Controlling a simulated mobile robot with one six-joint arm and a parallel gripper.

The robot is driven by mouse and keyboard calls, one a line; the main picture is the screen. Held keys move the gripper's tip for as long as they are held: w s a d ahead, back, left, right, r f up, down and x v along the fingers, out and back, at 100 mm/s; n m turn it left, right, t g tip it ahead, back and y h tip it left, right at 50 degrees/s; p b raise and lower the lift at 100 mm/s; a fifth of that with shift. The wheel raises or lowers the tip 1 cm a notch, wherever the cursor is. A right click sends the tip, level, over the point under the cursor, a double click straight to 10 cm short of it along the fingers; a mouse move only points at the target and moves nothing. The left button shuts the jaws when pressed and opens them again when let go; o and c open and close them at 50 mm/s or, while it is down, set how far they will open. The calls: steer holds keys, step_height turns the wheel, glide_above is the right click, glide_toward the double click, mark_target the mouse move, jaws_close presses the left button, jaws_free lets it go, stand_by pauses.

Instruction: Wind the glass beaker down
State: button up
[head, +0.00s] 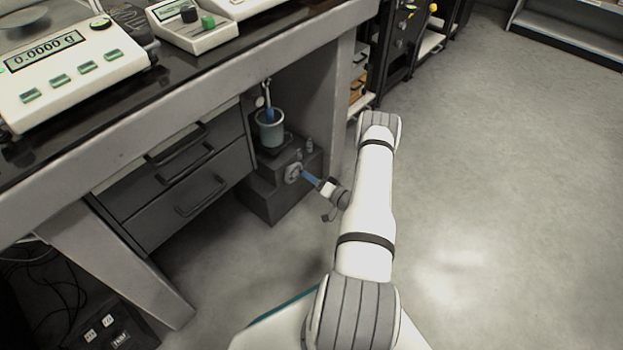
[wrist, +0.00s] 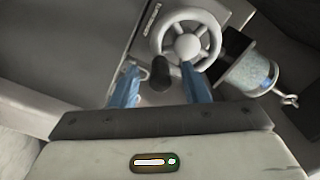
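The glass beaker (head: 270,130) stands upright on a dark stepped stand (head: 285,185) under the bench, with something blue inside. In the wrist view the beaker (wrist: 250,74) shows tilted at the right. A pale spoked handwheel (head: 292,173) is on the front of the stand and shows large in the wrist view (wrist: 187,45). Its dark handle knob (wrist: 160,73) sticks out towards me. My gripper (head: 306,174) is at the wheel. Its blue fingers (wrist: 158,68) are spread either side of the knob, with visible gaps on both sides.
A bench (head: 180,90) with a balance (head: 70,65) on top overhangs the stand. Dark drawers (head: 165,185) are left of the stand, and a grey bench leg panel (head: 320,100) is right of it. The floor (head: 500,180) at the right is clear.

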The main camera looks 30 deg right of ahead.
steer(key=p+v, duration=0.2)
steer(key=v, duration=0.6)
